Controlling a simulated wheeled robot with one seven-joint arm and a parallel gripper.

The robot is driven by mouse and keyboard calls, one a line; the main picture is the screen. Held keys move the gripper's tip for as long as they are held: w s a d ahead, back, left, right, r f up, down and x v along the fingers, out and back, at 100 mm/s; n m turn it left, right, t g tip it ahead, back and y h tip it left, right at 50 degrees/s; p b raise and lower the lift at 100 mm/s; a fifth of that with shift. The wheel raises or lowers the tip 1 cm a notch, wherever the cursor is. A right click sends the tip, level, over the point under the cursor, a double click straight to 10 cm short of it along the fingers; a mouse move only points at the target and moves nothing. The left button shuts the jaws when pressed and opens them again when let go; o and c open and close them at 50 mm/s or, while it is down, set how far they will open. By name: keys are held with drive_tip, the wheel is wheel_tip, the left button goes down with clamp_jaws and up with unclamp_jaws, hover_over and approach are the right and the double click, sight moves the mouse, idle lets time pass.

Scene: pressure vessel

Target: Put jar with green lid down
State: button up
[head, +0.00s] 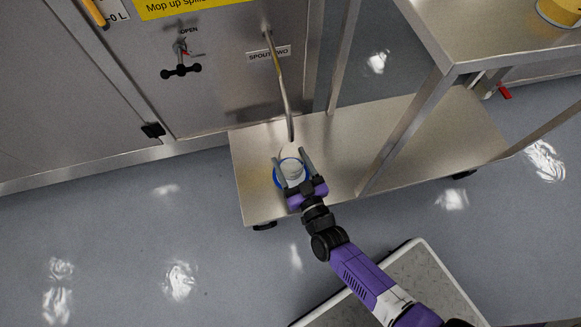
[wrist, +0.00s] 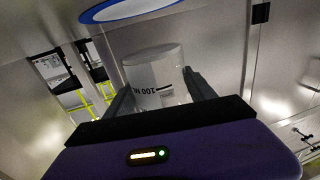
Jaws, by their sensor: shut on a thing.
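A small clear or whitish jar (head: 291,168) is between the two fingers of my gripper (head: 292,172) in the head view. In the wrist view the jar (wrist: 156,75) has a label with "100 ML" upside down. No green lid shows in either view. A blue-rimmed round spot (head: 278,179) lies around and behind the jar in the head view; its blue rim also shows in the wrist view (wrist: 132,10), apart from the jar. My gripper is shut on the jar, over the low metal shelf (head: 249,190), and the jar's contact with the shelf cannot be told.
A thin spout pipe (head: 281,82) from the grey panel ends just above the jar. Steel table legs (head: 405,135) stand to the right. The shelf right of the jar (head: 345,140) is clear. A black valve handle (head: 181,70) sits on the panel.

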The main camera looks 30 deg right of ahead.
wheel_tip(320, 180, down, 4)
drive_tip(key=b, duration=0.2)
drive_tip(key=shift+b, duration=0.35)
drive_tip(key=shift+w+f, duration=0.15)
drive_tip(key=shift+w, duration=0.05)
drive_tip(key=o, duration=1.5)
drive_tip(key=shift+c, duration=0.2)
